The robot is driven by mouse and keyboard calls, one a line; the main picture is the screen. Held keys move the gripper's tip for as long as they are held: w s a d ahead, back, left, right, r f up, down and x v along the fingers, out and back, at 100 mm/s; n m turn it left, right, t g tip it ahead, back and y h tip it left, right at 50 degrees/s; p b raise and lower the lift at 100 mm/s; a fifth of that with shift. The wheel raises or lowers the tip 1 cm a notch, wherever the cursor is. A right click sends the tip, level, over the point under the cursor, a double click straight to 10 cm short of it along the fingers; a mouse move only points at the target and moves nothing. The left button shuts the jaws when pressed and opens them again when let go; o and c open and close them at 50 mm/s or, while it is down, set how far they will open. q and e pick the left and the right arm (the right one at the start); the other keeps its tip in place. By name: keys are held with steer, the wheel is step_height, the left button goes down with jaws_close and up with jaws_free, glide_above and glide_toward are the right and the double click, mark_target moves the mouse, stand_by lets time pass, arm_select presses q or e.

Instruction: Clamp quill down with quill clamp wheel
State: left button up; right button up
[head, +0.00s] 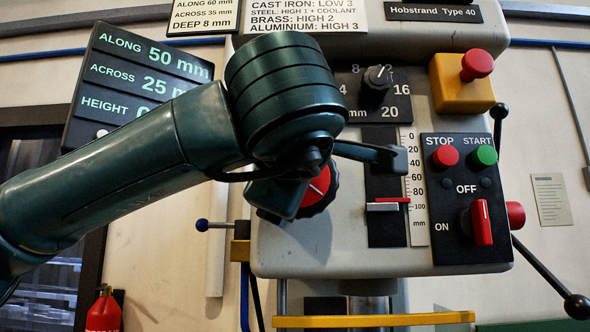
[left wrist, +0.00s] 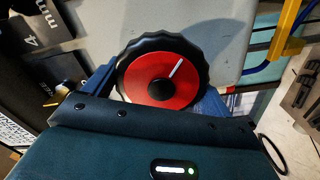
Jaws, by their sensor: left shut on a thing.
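The quill clamp wheel (head: 318,190) is a black ribbed wheel with a red face on the front of the grey machine head, partly hidden by my gripper in the head view. In the left wrist view the wheel (left wrist: 160,80) shows its red face, and its white line points to the upper right. My left gripper (head: 332,178) is shut on the wheel, with blue fingers at both sides of it in the left wrist view. The depth scale (head: 419,185) has a red pointer (head: 392,200) a little above 100. The quill is not clearly seen. My right gripper is out of view.
Black-knobbed handles (head: 577,306) stick out at the right. A yellow bar (head: 375,320) crosses below the head.

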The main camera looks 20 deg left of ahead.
arm_select(q)
steer(key=m+p, duration=0.1)
steer(key=m, duration=0.2)
steer(key=shift+r, duration=0.2)
steer(key=m+p, duration=0.2)
steer(key=m, duration=0.2)
steer(key=shift+d, duration=0.15)
steer(key=shift+m+p, duration=0.45)
steer(key=shift+m, duration=1.05)
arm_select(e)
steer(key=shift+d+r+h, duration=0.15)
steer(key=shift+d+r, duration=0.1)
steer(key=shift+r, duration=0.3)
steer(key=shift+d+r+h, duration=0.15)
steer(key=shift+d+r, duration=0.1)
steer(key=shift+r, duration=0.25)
arm_select(q)
steer(key=shift+d+f, duration=0.1)
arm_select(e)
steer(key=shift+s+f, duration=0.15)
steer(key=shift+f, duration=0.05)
arm_select(q)
steer(key=o, duration=0.8)
steer(key=shift+o, duration=0.2)
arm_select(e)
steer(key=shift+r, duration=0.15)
